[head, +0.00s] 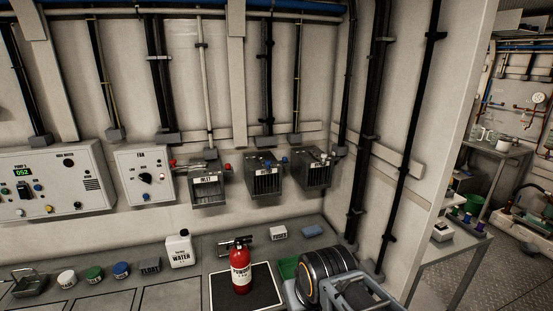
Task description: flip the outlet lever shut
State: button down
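Three grey wall boxes hang in a row on the back wall. The left box (208,190) has a label that seems to read INLET. The middle box (265,182) and the right box (313,176) have labels too small to read, so I cannot tell which one carries the outlet lever. Small red knobs (227,167) and a blue knob (249,157) show near the box tops; their lever positions are unclear. Part of my arm (328,275), black with an orange ring, shows at the bottom right, below and apart from the boxes. My gripper fingers are not visible.
A red extinguisher (241,268) stands on a dark mat on the bench below the boxes. A white water jug (180,249), a fuses box (279,232) and several coloured lids lie around it. A fan panel (145,176) hangs left. A wall edge (450,130) stands right.

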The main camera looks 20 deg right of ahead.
aim_at(266, 164)
jog(key=i, duration=0.95)
